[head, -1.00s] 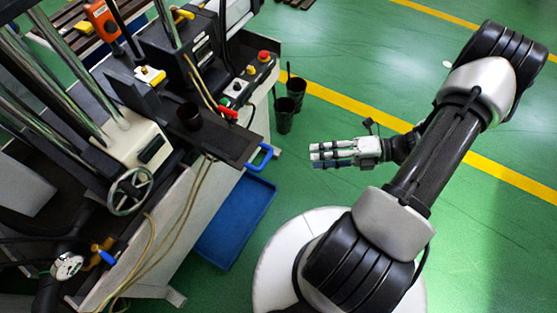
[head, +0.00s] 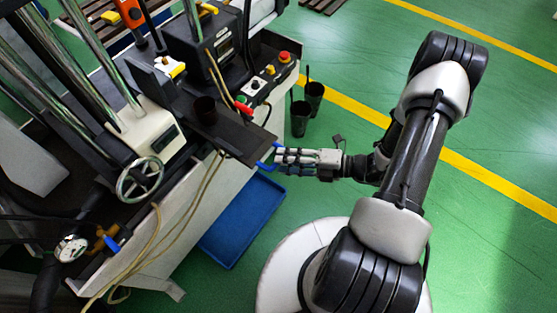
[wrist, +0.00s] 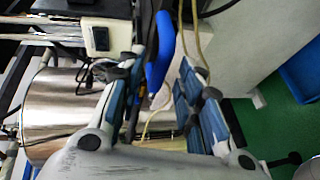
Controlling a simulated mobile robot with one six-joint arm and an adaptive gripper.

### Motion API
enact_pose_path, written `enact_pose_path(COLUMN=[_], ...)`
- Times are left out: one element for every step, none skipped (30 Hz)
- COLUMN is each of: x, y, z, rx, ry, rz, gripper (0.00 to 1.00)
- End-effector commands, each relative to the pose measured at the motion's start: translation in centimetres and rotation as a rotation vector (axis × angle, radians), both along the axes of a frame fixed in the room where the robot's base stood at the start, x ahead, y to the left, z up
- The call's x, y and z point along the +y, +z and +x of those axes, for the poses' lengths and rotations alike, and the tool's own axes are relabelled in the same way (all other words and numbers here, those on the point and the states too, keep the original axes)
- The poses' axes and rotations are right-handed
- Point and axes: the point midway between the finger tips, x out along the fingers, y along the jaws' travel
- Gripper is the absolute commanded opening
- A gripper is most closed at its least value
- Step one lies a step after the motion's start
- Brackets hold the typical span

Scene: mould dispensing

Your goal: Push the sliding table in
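The sliding table (head: 225,130) is a dark flat plate sticking out of the machine in the head view. A blue handle (head: 268,158) is fixed at its outer end. A dark cup (head: 205,110) stands on the plate. My gripper (head: 279,160) is at the handle, reaching in from the right. In the wrist view the fingers of my gripper (wrist: 172,85) are apart, with the blue handle (wrist: 160,52) between them, nearer the left finger. I cannot tell whether a finger touches it.
Two dark cups (head: 301,118) hang or stand beside the machine. A control panel with a red button (head: 284,57) is above. A blue tray (head: 240,222) lies below the plate. Beige hoses (head: 185,225) hang near the handwheel (head: 140,181). Green floor is free at right.

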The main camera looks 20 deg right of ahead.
Motion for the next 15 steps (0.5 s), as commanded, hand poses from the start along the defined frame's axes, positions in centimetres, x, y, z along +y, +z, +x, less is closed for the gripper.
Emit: enact_pose_path(x=[0.7, 1.0, 1.4, 1.6, 1.8, 2.0, 2.1, 2.2, 2.3, 2.3, 2.3, 2.3, 2.3, 2.3, 2.3], y=[-0.2, -0.3, -0.4, -0.4, -0.5, -0.5, -0.5, -0.5, -0.5, -0.6, -0.5, -0.5, -0.5, -0.5, -0.5], z=[0.4, 0.6, 0.8, 0.9, 1.0, 1.2, 1.2, 1.3, 1.4, 1.4, 1.4, 1.4, 1.4, 1.4, 1.4], rx=[0.000, 0.000, -0.001, -0.001, 0.000, 0.000, 0.000, 0.000, 0.000, 0.000, 0.000, 0.000, 0.000, 0.000, 0.000], ry=[0.005, 0.004, 0.004, 0.002, 0.002, 0.003, 0.002, 0.001, 0.000, 0.000, -0.001, -0.001, -0.001, -0.001, -0.001], rz=[0.000, 0.000, 0.001, 0.000, 0.000, 0.001, 0.000, 0.000, 0.000, 0.000, 0.000, 0.000, 0.000, 0.000, 0.000], gripper=[0.33, 0.33, 0.33, 0.33, 0.33, 0.33, 0.33, 0.33, 0.33, 0.33, 0.33, 0.33, 0.33, 0.33, 0.33])
